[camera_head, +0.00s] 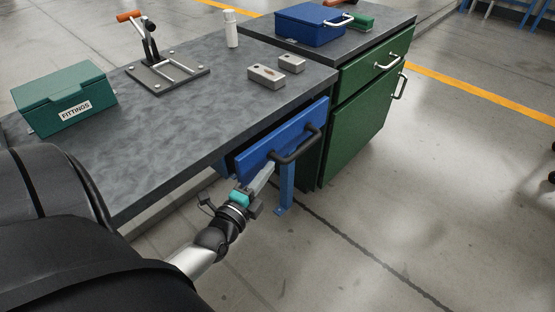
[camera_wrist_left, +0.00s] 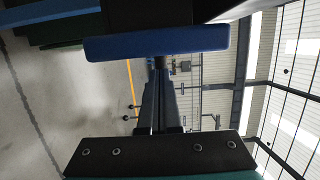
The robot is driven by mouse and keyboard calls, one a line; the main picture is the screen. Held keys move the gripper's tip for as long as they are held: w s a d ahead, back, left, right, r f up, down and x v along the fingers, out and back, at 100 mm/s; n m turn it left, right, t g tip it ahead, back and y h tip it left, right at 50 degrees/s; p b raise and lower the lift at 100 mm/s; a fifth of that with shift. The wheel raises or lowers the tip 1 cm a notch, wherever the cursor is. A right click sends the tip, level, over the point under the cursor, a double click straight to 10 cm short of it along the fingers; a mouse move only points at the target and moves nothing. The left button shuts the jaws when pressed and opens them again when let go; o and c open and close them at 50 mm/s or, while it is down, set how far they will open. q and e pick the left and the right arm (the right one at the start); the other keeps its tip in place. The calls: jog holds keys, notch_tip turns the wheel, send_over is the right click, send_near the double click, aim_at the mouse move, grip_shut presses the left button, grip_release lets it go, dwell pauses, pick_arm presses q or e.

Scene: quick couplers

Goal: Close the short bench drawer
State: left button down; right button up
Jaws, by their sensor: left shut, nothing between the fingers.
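The short bench drawer has a blue front (camera_head: 285,138) with a black bar handle (camera_head: 296,147). It stands partly out from under the grey bench top (camera_head: 200,110), with a dark gap behind the front. My left gripper (camera_head: 266,172) is shut and empty, its fingertips at the lower part of the drawer front, left of the handle. In the left wrist view the shut fingers (camera_wrist_left: 160,82) point at the blue front (camera_wrist_left: 155,44), close to it; whether they touch it I cannot tell. My right gripper is not in view.
On the bench are a green FITTINGS box (camera_head: 64,102), a toggle clamp on a plate (camera_head: 167,77), a white bottle (camera_head: 231,29) and two metal blocks (camera_head: 266,77). A green cabinet (camera_head: 365,110) with a blue case (camera_head: 312,24) stands beyond.

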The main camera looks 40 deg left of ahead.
aim_at(265, 150)
pick_arm(q)
jog(key=shift+w+a+b, duration=0.25)
jog(key=shift+w+b, duration=0.15)
jog(key=shift+w, duration=1)
jog(key=shift+w+a+b, duration=0.2)
jog(key=shift+w+b, duration=0.2)
jog(key=shift+w, duration=0.95)
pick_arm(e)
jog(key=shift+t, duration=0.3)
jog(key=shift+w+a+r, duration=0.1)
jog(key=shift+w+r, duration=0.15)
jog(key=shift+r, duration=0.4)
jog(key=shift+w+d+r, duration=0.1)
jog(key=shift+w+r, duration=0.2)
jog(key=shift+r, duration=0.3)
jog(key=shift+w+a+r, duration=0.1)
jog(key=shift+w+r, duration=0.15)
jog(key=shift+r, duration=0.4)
pick_arm(q)
jog(key=shift+a, duration=0.4)
jog(key=a, duration=0.3)
jog(key=shift+w+a+b, duration=0.15)
jog(key=shift+a+b, duration=0.05)
jog(key=shift+b, duration=0.15)
jog(key=shift+a, duration=0.1)
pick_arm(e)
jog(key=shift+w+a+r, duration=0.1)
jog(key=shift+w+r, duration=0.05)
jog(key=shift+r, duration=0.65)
